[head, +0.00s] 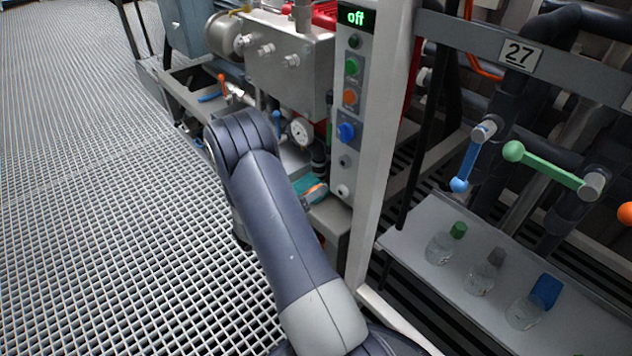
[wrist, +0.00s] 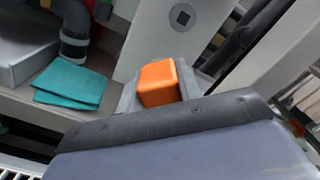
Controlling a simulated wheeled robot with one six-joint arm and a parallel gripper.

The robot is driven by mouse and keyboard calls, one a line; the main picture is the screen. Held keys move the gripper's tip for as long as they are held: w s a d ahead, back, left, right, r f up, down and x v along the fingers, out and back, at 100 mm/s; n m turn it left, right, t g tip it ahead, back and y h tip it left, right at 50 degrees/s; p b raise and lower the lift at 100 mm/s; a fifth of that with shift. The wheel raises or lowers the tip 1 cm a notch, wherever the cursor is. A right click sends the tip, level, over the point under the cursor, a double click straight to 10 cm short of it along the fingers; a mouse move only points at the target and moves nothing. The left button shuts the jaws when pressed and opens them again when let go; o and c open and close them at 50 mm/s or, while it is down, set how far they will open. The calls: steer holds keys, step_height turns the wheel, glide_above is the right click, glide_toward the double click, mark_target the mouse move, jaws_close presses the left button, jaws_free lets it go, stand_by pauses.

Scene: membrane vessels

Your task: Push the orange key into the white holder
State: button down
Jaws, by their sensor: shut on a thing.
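The orange key (wrist: 158,84) shows as a rounded orange block in the wrist view. My gripper (wrist: 160,92) is shut on it, and the gripper body hides its lower part. Beyond it stands a white panel (wrist: 152,40) with a round grey socket (wrist: 183,16) that has a dark square hole; this looks like the white holder. The key is apart from the socket in the picture, below and left of it. In the head view a small orange patch (head: 316,193) shows by the foot of the white post (head: 372,130); my arm hides most of the gripper there.
A folded teal cloth (wrist: 70,84) lies on the shelf left of the key. A gauge (head: 301,131) and pipes stand behind. Flasks stand on a grey shelf (head: 420,225) at right. The grating (head: 90,200) at left is clear.

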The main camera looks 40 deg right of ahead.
mark_target(340, 193)
steer(key=shift+s+a+f+n+p, duration=0.15)
steer(key=shift+f+n+p, duration=0.2)
steer(key=shift+f+n, duration=0.95)
steer(key=shift+s+a+f+n+p, duration=0.1)
steer(key=shift+f+n+p, duration=0.4)
steer(key=shift+n, duration=1.25)
steer(key=shift+s+a+f+n+p, duration=0.1)
steer(key=shift+s+f+n+p, duration=0.1)
steer(key=shift+f+n, duration=1.15)
steer(key=shift+d+r, duration=0.15)
steer(key=shift+r, duration=0.05)
steer(key=shift+w+d, duration=0.15)
steer(key=shift+d, duration=1.25)
steer(key=shift+w+d, duration=0.1)
steer(key=shift+d, duration=1.3)
steer(key=shift+d, duration=0.6)
steer(key=c, duration=0.9)
jaws_free()
steer(key=a+p, duration=0.2)
steer(key=a, duration=0.8)
steer(key=shift+s+a, duration=0.35)
steer(key=shift+a, duration=0.05)
